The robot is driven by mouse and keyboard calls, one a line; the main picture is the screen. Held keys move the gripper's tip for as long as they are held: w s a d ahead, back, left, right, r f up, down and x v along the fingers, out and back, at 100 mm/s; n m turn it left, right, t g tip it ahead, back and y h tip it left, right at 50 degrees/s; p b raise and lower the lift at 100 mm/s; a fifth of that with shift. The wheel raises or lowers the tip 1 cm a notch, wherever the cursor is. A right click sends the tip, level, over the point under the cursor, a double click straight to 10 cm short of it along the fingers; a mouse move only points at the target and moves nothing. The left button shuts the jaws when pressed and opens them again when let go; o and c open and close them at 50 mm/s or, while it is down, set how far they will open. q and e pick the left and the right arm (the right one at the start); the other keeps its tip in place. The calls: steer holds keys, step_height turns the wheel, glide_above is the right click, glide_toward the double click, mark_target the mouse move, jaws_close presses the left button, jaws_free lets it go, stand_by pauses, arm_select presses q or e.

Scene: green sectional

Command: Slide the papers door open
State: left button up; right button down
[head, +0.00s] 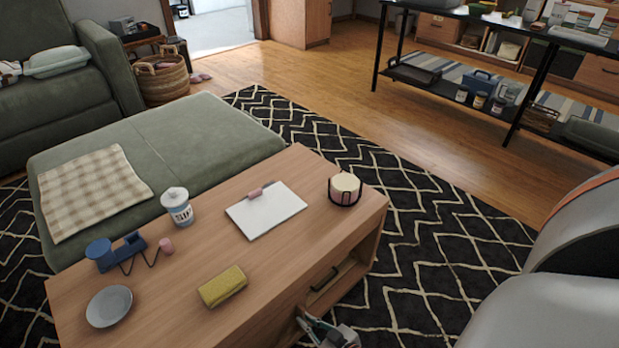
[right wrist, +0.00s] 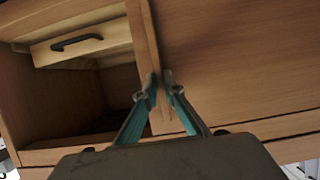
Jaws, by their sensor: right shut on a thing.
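The papers door (right wrist: 230,55) is a plain wooden panel filling the right of the right wrist view. My right gripper (right wrist: 160,82) is shut on the upright edge of this panel, with its teal fingers close together there. Left of the edge, an open compartment shows a small drawer (right wrist: 75,47) with a black handle. In the head view, my right gripper (head: 330,335) is low at the front of the wooden coffee table (head: 160,290), below the opening with the drawer. The panel is mostly hidden from above there. My left gripper is not in view.
A green sectional (head: 200,140) stands behind. Patterned rug floor (head: 430,240) lies clear on the right.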

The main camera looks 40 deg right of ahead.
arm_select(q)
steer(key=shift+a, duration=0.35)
arm_select(e)
steer(key=shift+s+a+f, duration=0.1)
steer(key=shift+a, duration=0.45)
steer(key=c, duration=2.2)
jaws_free()
steer(key=shift+o, duration=0.2)
steer(key=v, duration=1.2)
